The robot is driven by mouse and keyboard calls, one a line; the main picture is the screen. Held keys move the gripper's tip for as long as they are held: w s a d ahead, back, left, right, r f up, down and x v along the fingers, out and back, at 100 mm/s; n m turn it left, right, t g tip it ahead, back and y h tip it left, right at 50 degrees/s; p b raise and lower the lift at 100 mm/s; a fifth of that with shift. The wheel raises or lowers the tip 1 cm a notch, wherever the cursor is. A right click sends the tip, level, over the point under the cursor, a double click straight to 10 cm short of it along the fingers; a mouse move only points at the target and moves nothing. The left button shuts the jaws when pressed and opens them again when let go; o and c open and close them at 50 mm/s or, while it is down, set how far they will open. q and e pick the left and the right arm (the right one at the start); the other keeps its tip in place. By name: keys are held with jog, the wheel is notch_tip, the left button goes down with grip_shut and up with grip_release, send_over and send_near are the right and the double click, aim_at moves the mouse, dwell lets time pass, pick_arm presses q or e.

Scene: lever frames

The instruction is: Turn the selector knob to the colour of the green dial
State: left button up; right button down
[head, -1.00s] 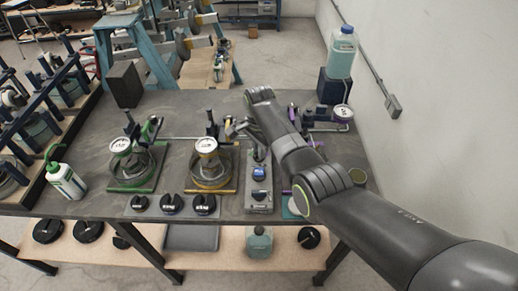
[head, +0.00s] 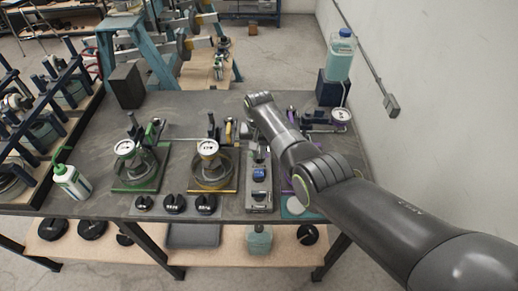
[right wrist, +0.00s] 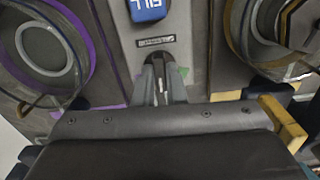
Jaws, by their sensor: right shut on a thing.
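The grey selector panel (head: 259,197) stands between the yellow-based and purple-based dial units in the head view. It carries a blue block (right wrist: 148,9) lettered "FILL". My right gripper (right wrist: 162,88) is shut on the dark selector knob (right wrist: 157,58), below a small label in the right wrist view. A green mark (right wrist: 183,72) shows right of the knob and a purple one lower left. In the head view my right arm partly hides the knob. The green unit's round white dial (head: 124,147) is at the left; its reading is too small to tell. My left gripper is out of view.
The yellow unit's dial (head: 208,147) is left of the panel, and the purple unit's dial (head: 341,115) is right. Black round knobs (head: 173,203) lie along the front edge. A white bottle (head: 71,182) stands at the left, and a wall (head: 430,110) bounds the right.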

aim_at(259, 154)
jog(key=n+p, duration=0.1)
jog(key=n, duration=0.4)
jog(key=shift+r+n, duration=0.15)
jog(key=shift+n, duration=0.15)
jog(key=n, duration=0.4)
jog(key=shift+w+n, duration=0.1)
jog(key=shift+n, duration=0.3)
jog(key=c, duration=1.5)
grip_release()
jog(key=shift+r+p, duration=0.5)
jog(key=shift+r, duration=0.1)
notch_tip(259, 154, up, 5)
jog(key=shift+r+p, duration=0.1)
jog(key=shift+p, duration=0.25)
notch_tip(259, 154, up, 11)
jog(key=shift+f+b, duration=0.1)
jog(key=shift+b, duration=1.05)
